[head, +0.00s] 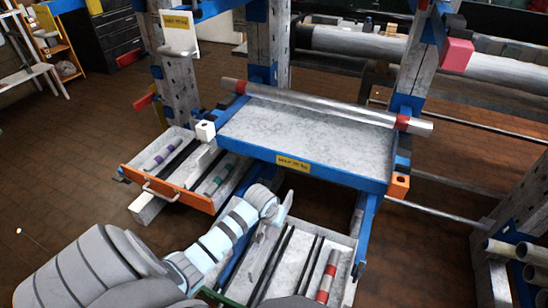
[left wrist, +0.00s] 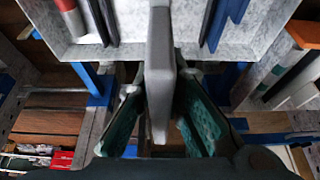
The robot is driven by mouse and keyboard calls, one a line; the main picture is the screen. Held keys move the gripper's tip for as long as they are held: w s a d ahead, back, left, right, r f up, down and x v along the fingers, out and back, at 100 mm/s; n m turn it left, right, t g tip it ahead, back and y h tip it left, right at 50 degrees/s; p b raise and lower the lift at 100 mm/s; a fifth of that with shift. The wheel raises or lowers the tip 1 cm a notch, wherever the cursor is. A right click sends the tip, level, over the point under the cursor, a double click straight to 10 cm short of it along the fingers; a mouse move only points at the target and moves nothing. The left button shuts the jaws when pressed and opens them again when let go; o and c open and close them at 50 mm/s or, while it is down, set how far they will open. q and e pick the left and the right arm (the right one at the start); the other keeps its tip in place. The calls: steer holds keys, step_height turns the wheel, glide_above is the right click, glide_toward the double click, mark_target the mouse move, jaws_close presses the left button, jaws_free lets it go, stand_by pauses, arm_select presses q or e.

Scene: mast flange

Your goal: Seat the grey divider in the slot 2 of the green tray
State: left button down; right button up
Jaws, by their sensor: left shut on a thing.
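The green tray (head: 334,238) is the open grey tray at the lower middle of the head view, with a green front edge partly hidden by my arm. Dark upright rails run along its floor. My left gripper (head: 272,207) is over its far left part. In the left wrist view the gripper (left wrist: 160,115) is shut on the grey divider (left wrist: 159,70), a thin upright plate between the two fingers. The divider's far end overlaps the tray (left wrist: 268,22) in that view, between two groups of dark rails. I cannot tell its height above the floor.
A red-banded tube (head: 328,275) lies at the tray's right side. A blue-edged shelf (head: 340,150) with a long tube (head: 300,103) stands just beyond. An orange-fronted tray (head: 165,188) is to the left. Blue posts flank the green tray.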

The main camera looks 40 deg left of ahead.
mark_target(269, 247)
arm_select(q)
step_height(269, 247, down, 19)
steer(key=b, duration=1)
steer(key=shift+s+d, duration=0.1)
steer(key=shift+d, duration=0.05)
steer(key=shift+r, duration=0.15)
steer(key=c, duration=1.7)
jaws_free()
arm_select(e)
steer(key=w+d+f, duration=0.3)
steer(key=f, duration=0.7)
arm_select(q)
steer(key=shift+r+p, duration=0.1)
steer(key=shift+p, duration=0.2)
steer(key=p+v, duration=0.7)
steer(key=v, duration=0.4)
steer(key=shift+s+r+p, duration=0.1)
steer(key=shift+r+p, duration=0.2)
steer(key=shift+p, duration=0.1)
steer(key=shift+s+r, duration=0.1)
steer(key=shift+r, duration=0.1)
arm_select(e)
steer(key=s+a+r, duration=0.3)
steer(key=r, duration=0.4)
steer(key=shift+a+r, duration=0.3)
steer(key=shift+r, duration=0.05)
